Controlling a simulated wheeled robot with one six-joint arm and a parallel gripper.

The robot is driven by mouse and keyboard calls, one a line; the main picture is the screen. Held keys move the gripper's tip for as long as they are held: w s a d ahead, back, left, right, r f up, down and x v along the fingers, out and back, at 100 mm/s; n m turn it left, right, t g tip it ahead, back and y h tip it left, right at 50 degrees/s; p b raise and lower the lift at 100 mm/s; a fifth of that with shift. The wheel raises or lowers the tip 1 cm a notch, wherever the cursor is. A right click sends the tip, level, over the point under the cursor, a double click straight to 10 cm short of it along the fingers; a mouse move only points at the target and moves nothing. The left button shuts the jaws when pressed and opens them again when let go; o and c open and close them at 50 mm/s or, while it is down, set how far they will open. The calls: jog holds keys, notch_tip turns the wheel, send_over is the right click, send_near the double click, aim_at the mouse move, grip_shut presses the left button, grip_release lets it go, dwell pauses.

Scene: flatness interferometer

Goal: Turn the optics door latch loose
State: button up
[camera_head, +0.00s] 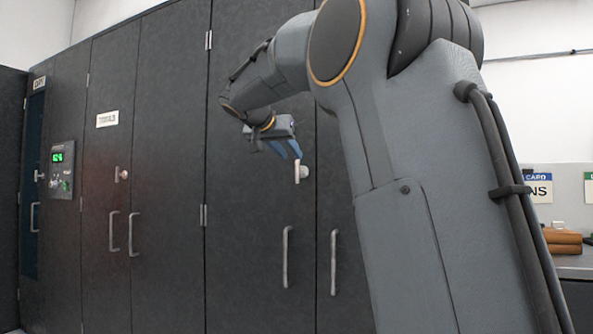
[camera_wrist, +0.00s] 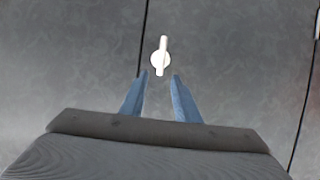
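A pale latch (camera_head: 298,173) with a round base and a short, upright lever sits on a dark cabinet door, near the seam between two doors. In the wrist view the latch (camera_wrist: 161,57) lies just beyond the fingertips, in line with the gap between them. My gripper (camera_head: 287,150) has blue fingers and is at the latch's upper left in the head view. In the wrist view my gripper (camera_wrist: 160,77) is open, with nothing between its fingers. I see no label naming this door; my arm hides part of it.
Long vertical handles (camera_head: 287,256) and (camera_head: 333,262) stand out below the latch. A control panel (camera_head: 62,170) with a green display is left of that. A bench (camera_head: 575,262) stands at right.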

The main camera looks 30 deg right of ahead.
aim_at(297, 161)
jog(key=x, duration=0.6)
jog(key=shift+w+d+f, duration=0.2)
jog(key=shift+d+f, duration=0.05)
jog(key=shift+c, duration=0.4)
grip_shut()
